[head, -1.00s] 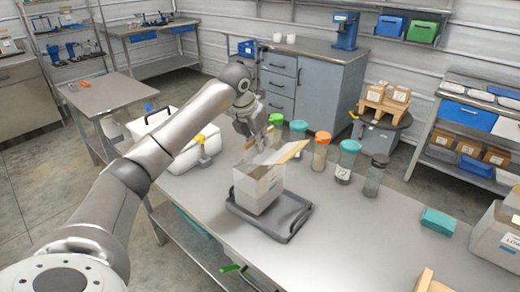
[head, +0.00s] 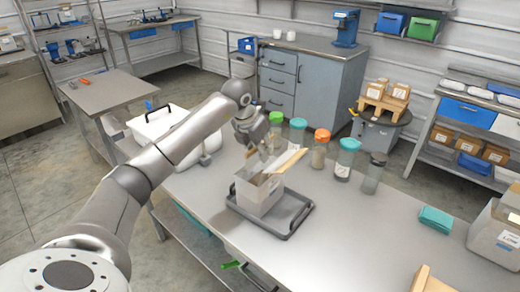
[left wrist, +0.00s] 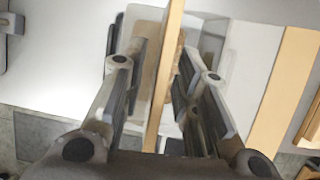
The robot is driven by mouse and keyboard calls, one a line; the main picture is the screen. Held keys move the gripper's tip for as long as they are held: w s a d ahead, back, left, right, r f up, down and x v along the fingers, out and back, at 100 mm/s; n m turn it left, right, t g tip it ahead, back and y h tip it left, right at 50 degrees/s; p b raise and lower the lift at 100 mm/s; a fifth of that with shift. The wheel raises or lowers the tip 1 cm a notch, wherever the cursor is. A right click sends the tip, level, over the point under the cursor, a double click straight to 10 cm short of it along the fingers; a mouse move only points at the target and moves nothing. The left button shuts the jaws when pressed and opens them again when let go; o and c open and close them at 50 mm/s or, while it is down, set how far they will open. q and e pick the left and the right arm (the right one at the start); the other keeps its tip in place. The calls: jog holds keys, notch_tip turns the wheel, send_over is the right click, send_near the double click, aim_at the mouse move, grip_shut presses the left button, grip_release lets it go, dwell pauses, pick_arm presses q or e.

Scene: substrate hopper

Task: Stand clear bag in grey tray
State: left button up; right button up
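The clear bag (head: 258,196), a see-through box-shaped bag with a tan strip at its top, stands upright on the grey tray (head: 290,224). The tray lies on the metal table. My left gripper (head: 264,152) is just above the bag's open top. In the left wrist view, my left gripper (left wrist: 162,58) has its fingers apart, one on each side of a tan strip (left wrist: 168,50), with gaps beside it. The bag's far side is partly hidden. My right gripper is not in view.
Several lidded jars stand behind the tray, including a teal-lidded one (head: 345,160) and a grey-lidded one (head: 373,175). A white container (head: 158,122) is left of the tray. A teal cloth-like block (head: 435,219) lies at right. Table between is clear.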

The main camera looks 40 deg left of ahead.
pick_arm(q)
jog(key=shift+r, duration=0.25)
jog(key=b+v, duration=0.1)
jog(key=v, duration=1)
jog(key=shift+s+r, duration=0.25)
jog(key=shift+r, duration=0.05)
